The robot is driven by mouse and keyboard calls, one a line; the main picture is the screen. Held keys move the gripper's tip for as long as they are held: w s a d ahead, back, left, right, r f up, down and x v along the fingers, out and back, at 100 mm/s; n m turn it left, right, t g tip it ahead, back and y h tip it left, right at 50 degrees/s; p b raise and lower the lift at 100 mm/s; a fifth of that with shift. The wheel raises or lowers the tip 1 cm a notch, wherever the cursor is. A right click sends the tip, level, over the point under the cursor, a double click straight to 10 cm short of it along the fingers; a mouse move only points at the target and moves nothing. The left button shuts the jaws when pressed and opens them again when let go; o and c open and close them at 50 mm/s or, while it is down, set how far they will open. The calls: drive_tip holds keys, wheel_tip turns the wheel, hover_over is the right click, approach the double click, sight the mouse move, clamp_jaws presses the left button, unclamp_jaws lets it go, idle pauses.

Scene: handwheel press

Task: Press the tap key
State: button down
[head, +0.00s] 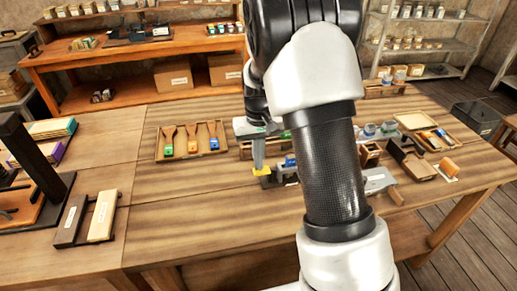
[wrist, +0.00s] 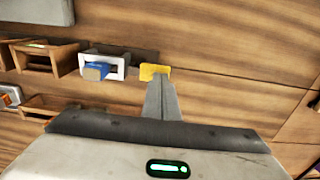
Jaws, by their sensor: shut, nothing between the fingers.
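My gripper (head: 259,163) is shut and empty, with its fingers pointing down at the table. Its tips are at a small yellow pad (head: 262,171), which looks like the tap key. A dark base shows beside the pad in the head view. In the wrist view the yellow pad (wrist: 154,72) lies just past the shut fingertips (wrist: 161,84), which hide part of its near edge. I cannot tell whether the tips touch the pad or whether it is pressed down.
A blue block in a white frame (wrist: 97,68) stands close to the left of the pad in the wrist view. My arm hides part of the table.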

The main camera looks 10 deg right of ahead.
sight(256, 172)
drive_tip(key=shift+f, duration=0.5)
drive_tip(key=shift+s+a+f+h, duration=0.1)
drive_tip(key=shift+a+f+h, duration=0.2)
drive_tip(key=shift+f+h, duration=0.2)
drive_tip(key=shift+a+f+h, duration=0.1)
drive_tip(key=shift+f+h, duration=0.15)
drive_tip(key=shift+h, duration=0.35)
drive_tip(key=shift+s+a+f, duration=0.1)
drive_tip(key=shift+s+f, duration=0.1)
drive_tip(key=shift+f, duration=0.25)
drive_tip(key=shift+r+p, duration=0.5)
drive_tip(key=a+r+p, duration=0.2)
drive_tip(key=a+r, duration=0.2)
drive_tip(key=r, duration=0.9)
drive_tip(key=shift+w+r+p, duration=0.25)
drive_tip(key=shift+r+p, duration=0.05)
